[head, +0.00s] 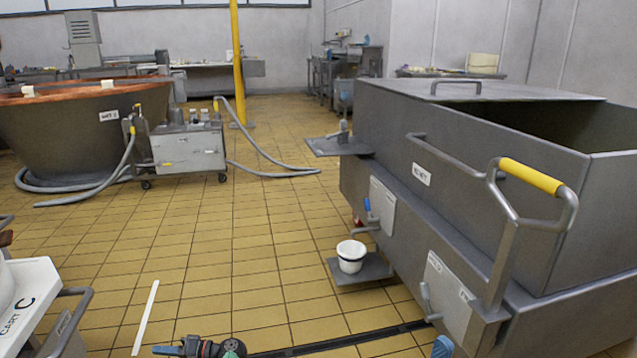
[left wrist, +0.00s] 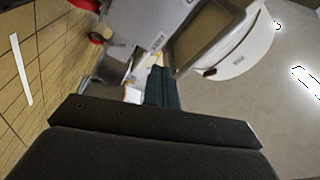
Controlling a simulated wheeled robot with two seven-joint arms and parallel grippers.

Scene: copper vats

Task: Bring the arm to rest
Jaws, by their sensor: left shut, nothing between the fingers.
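My left gripper (head: 168,350) shows at the bottom edge of the head view, low over the tiled floor. Its dark fingers are shut with nothing between them. In the left wrist view, the closed dark fingers (left wrist: 160,88) stick out beyond the broad black gripper body. Most of my left arm is cut off by the lower edge of the head view. My right gripper does not show.
A large steel vat (head: 470,190) with a yellow-gripped handle fills the right. A white bucket (head: 351,257) stands on its low shelf. A white cart (head: 25,305) is at lower left. A copper vat (head: 75,130) and a pump trolley (head: 188,150) stand behind. The middle floor is clear.

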